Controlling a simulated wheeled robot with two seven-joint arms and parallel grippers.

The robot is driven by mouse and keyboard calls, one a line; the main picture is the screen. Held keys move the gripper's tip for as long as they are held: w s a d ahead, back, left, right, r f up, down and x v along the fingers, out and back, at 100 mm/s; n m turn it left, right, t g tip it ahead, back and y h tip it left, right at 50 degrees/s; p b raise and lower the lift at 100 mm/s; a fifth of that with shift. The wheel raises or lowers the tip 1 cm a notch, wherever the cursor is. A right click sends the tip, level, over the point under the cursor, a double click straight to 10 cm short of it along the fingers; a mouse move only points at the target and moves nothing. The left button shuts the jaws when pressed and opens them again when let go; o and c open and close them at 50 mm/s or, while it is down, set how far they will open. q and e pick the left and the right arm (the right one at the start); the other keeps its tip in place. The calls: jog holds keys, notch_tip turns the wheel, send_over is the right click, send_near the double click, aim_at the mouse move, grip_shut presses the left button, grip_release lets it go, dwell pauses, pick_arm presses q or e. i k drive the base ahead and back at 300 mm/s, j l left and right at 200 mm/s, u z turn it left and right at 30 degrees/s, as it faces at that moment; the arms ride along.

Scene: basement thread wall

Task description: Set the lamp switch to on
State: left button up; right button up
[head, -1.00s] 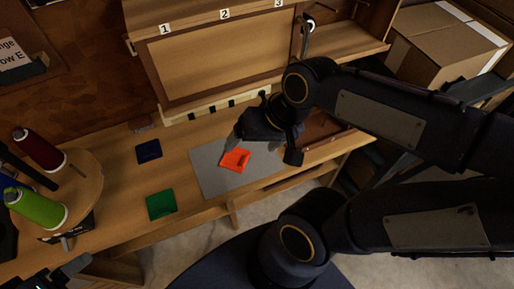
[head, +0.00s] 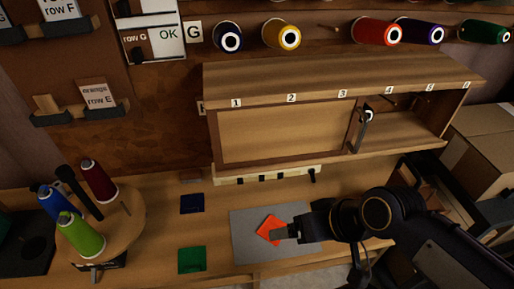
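No part is clearly labelled as a lamp switch. A pale strip (head: 226,181) with several dark lever-like pieces runs along the back of the bench below the cabinet; I cannot tell if one of them is the lamp switch. The piece at its right end (head: 312,175) looks larger than the others. My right gripper (head: 284,233) is low over the grey mat (head: 243,243), at the right side of an orange-red square (head: 268,229) and partly covering it. Its fingers are too small and dark to tell open from shut. My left gripper is out of view.
A cabinet with a sliding panel (head: 270,128) and a dark handle (head: 364,128) stands behind the strip. A round wooden stand (head: 125,225) with thread spools is at left. Blue (head: 192,203) and green (head: 192,259) squares lie on the bench. Cardboard boxes (head: 480,150) are at right.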

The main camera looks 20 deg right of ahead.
aim_at(313, 178)
jog(key=z, duration=0.95)
jog(key=i, duration=0.1)
jog(key=l+u, duration=0.35)
jog(key=l, duration=0.3)
jog(key=l+u, duration=0.3)
jog(key=l, duration=0.3)
jog(key=k+l+u, duration=0.2)
jog(key=l+u, duration=0.15)
jog(key=l, duration=0.25)
jog(key=k+j+u, duration=0.1)
jog(key=k+u, duration=0.2)
jog(key=k+j+u, duration=0.15)
jog(key=k+u, duration=0.15)
